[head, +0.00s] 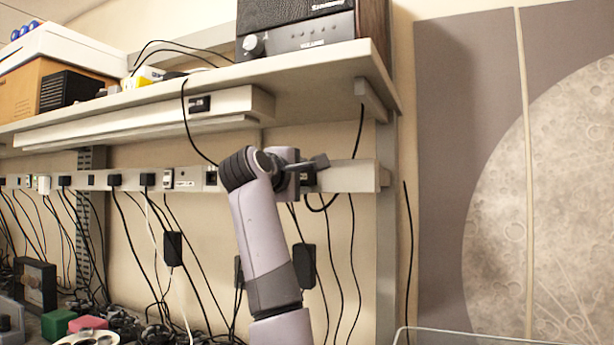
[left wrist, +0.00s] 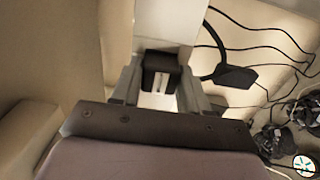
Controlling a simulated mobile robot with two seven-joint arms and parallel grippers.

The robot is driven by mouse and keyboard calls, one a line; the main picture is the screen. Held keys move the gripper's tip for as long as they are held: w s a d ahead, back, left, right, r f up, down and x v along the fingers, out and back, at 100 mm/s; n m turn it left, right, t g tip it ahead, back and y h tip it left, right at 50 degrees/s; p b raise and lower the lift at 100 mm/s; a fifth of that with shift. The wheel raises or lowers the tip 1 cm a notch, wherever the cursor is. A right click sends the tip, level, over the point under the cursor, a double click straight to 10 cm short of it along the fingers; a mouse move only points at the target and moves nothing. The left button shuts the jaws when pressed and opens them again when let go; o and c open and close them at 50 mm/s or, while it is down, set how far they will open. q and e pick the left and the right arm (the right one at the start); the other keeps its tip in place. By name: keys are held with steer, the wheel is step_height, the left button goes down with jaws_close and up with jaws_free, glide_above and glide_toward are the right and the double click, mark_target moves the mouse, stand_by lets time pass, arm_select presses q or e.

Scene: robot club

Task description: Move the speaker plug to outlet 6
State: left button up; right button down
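My left gripper (head: 307,171) is at the right end of the wall power strip (head: 350,179). A black plug (head: 308,187) sits at the strip there, partly hidden by the gripper, with a looping black cable below it. In the left wrist view, my left gripper (left wrist: 158,88) has one finger on each side of a black block (left wrist: 159,62), which looks like a plug against the pale strip (left wrist: 170,20). Whether the fingers press on it I cannot tell. The speaker (head: 285,12) stands on the shelf above. Outlet numbers cannot be read. My right gripper is not in view.
The shelf (head: 330,67) overhangs the strip. Several other plugs, including one black plug (head: 147,180), fill the strip further left. Black adapters (head: 304,266) and cables hang below. A clear tub's rim (head: 470,335) shows at lower right.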

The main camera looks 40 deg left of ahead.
arm_select(q)
steer(key=shift+s+d, duration=0.1)
steer(key=shift+s, duration=0.2)
stand_by(0.6)
steer(key=shift+s+d+b, duration=0.1)
steer(key=shift+s+b, duration=0.3)
steer(key=shift+s+d, duration=0.15)
steer(key=shift+s, duration=0.25)
stand_by(0.3)
steer(key=shift+b+v, duration=0.85)
steer(key=shift+v, duration=0.9)
steer(key=shift+o, duration=1)
steer(key=shift+c, duration=0.7)
